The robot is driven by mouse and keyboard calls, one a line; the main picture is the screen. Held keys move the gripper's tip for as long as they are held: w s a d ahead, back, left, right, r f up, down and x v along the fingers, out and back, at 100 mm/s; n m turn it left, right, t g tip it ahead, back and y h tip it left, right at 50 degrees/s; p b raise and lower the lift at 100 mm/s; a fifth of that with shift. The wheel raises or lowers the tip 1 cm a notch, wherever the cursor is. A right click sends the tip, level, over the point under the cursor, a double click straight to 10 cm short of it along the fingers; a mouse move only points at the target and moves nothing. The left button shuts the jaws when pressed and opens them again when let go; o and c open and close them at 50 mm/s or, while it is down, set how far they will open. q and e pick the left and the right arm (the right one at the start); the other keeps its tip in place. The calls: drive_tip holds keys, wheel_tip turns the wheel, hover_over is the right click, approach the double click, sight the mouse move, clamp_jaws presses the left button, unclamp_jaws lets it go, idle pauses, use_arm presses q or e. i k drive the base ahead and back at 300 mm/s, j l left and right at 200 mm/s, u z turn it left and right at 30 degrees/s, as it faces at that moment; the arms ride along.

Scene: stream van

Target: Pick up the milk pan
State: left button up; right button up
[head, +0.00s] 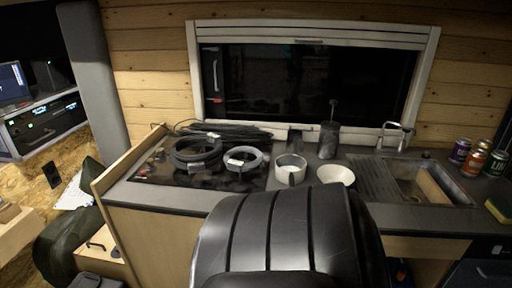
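A white, round, open vessel (290,165) that looks like the milk pan stands on the counter, just right of the dark hob. A short grey part, perhaps its handle, shows on its front side. It stands upright and its inside looks pale. A cream bowl (337,175) is close to its right. Neither of my grippers is in view, and nothing is seen touching the pan.
A large black ribbed shape (285,235) blocks the foreground before the counter. Coiled cables (196,152) lie on the hob. A dark cup (328,140) stands behind the bowl. A sink (425,185) and several cans (476,160) are at right.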

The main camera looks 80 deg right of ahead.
sight(290, 178)
drive_tip(key=l+z, duration=0.15)
drive_tip(key=z, duration=2.75)
